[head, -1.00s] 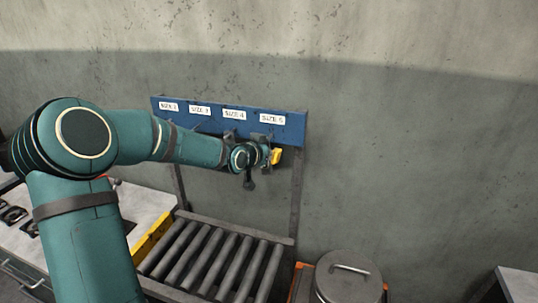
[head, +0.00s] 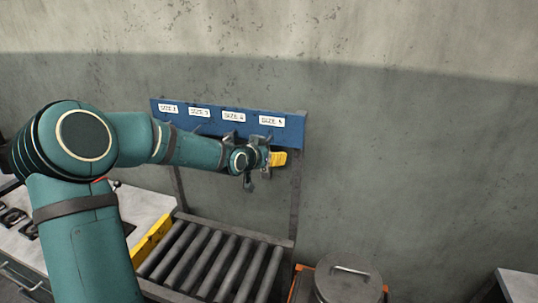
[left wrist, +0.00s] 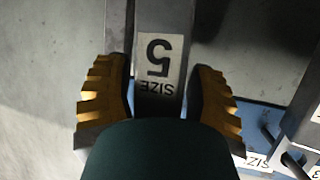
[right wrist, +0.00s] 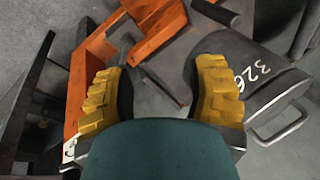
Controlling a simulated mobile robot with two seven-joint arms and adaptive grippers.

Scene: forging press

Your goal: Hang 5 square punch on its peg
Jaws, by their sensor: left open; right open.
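The 5 square punch shows in the left wrist view (left wrist: 160,30) as a grey bar with a "SIZE 5" label, upside down in the picture. My left gripper (left wrist: 160,105) is open, with its yellow fingers on either side of the bar and small gaps visible. In the head view my left gripper (head: 268,160) is at the right end of the blue peg board (head: 220,118), below its "SIZE 5" label (head: 271,121). The arm hides much of the punch there, and I cannot tell how it sits on its peg. My right gripper (right wrist: 160,90) is open and empty.
A roller table (head: 215,260) stands below the board, with a yellow side piece (head: 153,238). A grey lidded drum (head: 348,280) is at the lower right. An orange frame (right wrist: 150,30) is near my right gripper. A bench (head: 140,210) stands at the left.

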